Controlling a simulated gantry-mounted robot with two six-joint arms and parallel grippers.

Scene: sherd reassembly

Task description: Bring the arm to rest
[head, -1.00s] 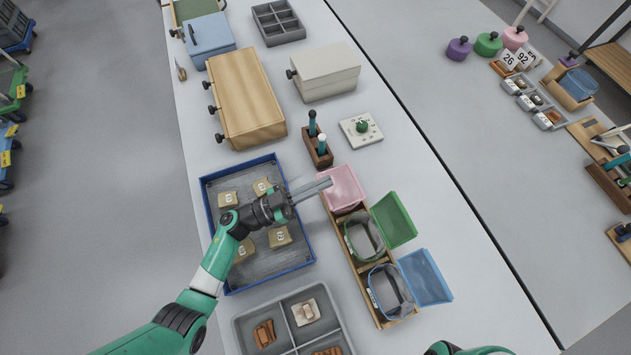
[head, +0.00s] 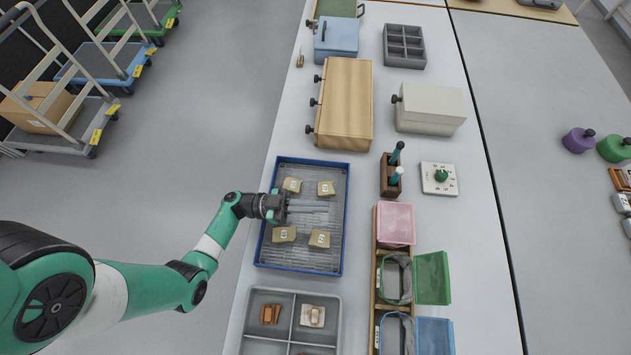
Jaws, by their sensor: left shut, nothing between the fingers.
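My left gripper (head: 308,207) is shut and empty. It is above the blue-rimmed tray (head: 344,225), between the tray's upper and lower pairs of small tan blocks, and points to the right. The blocks are an upper left one (head: 292,185), an upper right one (head: 326,188), a lower left one (head: 284,234) and a lower right one (head: 319,239), each with a pale label. My left arm reaches in from the left. My right gripper is not in this view.
A grey divided tray (head: 335,322) holds brown sherds. A wooden drawer box (head: 345,100), a pen holder (head: 391,180) and a white plate with a green knob (head: 439,178) stand beyond.

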